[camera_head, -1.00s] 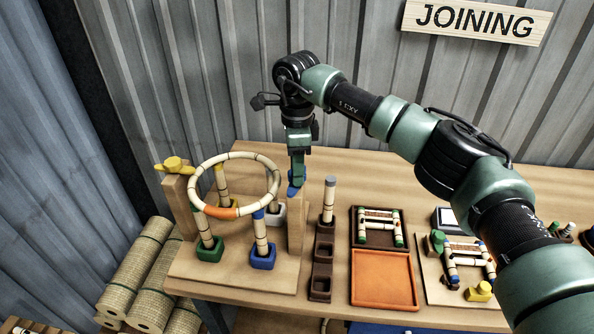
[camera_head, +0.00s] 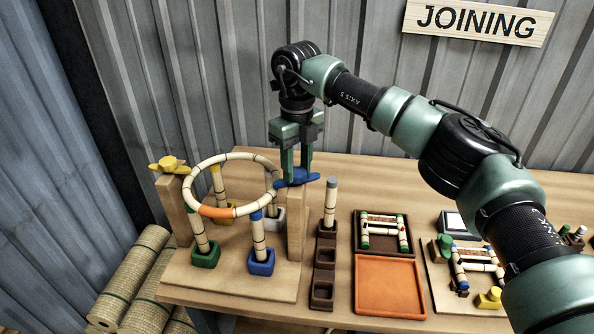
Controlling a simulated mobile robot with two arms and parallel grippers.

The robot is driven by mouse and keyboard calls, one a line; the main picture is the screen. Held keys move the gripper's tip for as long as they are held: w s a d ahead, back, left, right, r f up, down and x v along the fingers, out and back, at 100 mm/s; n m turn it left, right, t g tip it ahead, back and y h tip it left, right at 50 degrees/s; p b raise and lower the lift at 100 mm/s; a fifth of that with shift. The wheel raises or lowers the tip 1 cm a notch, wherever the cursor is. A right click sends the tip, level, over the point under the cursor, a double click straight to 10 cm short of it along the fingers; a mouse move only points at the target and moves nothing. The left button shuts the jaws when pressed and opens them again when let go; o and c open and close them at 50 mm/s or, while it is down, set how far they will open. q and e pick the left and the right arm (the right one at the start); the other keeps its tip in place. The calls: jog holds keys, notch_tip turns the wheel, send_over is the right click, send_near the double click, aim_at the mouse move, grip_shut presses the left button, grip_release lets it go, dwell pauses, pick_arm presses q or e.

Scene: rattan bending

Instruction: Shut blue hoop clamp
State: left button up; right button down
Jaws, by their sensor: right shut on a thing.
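The blue hoop clamp (camera_head: 291,183) sits on top of the right wooden post (camera_head: 297,222). It lies across the post top, and its left end reaches the right edge of the rattan hoop (camera_head: 237,156). My right gripper (camera_head: 296,172) points down from above and is shut on the blue clamp. The fingers hide part of the clamp, so I cannot tell whether it closes over the hoop. The hoop rests level above several upright rattan poles. A yellow clamp (camera_head: 169,163) sits on the left post (camera_head: 172,205) beside the hoop. My left gripper is out of view.
Poles stand in green (camera_head: 206,255), blue (camera_head: 261,262), white and yellow holders on a wooden base (camera_head: 225,283). Right of it are a brown socket rack (camera_head: 323,277), an orange tray (camera_head: 390,285) and a dark tray (camera_head: 383,237). Rattan rolls (camera_head: 130,275) lie at lower left.

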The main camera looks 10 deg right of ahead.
aim_at(296, 171)
jog(key=m+b, duration=0.1)
jog(key=m, duration=0.4)
jog(key=shift+m, duration=0.3)
dwell(0.4)
jog(key=c, duration=0.9)
grip_release()
notch_tip(296, 171, up, 7)
jog(key=shift+f+b, duration=0.2)
jog(key=shift+b, duration=0.8)
jog(key=shift+r, duration=0.6)
